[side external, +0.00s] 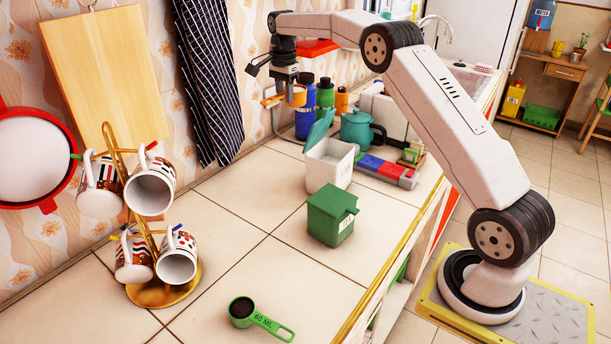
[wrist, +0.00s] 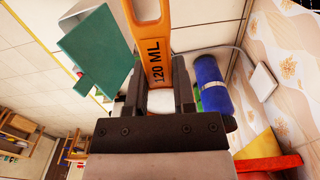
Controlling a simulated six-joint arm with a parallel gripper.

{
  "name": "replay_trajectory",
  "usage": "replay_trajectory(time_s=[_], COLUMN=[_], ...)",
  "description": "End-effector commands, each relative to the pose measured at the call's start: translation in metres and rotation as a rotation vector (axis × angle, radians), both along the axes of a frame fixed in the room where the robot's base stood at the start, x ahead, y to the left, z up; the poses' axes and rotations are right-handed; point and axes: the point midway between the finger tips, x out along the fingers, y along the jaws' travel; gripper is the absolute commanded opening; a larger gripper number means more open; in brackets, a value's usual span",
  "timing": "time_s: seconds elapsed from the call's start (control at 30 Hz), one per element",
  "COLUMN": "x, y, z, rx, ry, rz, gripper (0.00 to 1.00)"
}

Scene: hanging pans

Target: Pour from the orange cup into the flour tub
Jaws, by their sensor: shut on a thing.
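The orange cup (side external: 298,96) is a measuring cup held up in my gripper (side external: 287,84), above the counter near the back wall. The teal lid (wrist: 95,48) also shows in the wrist view.
A closed green tub (side external: 331,216) stands in front of the white one. Bottles, a teal teapot (side external: 357,131) and a blue, red and grey block row (side external: 387,170) stand behind it. A mug rack (side external: 165,285) and green scoop (side external: 258,316) are at the front; counter left of the tubs is clear.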

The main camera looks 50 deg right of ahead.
Motion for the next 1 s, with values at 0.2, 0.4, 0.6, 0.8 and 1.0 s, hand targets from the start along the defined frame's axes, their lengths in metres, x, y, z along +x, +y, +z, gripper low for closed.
replay_trajectory(time_s=[0.2, 0.4, 0.6, 0.8, 1.0], x=[0.000, -0.002, -0.010, -0.019, -0.023], y=[0.000, 0.000, 0.000, 0.000, 0.001], z=[0.000, 0.002, 0.005, 0.007, 0.008], rx=[0.000, -0.001, -0.004, -0.010, -0.011], ry=[0.000, -0.017, -0.083, -0.172, -0.226], rz=[-0.002, -0.001, -0.001, -0.002, -0.001], gripper=[0.00, 0.00, 0.00, 0.00, 0.00])
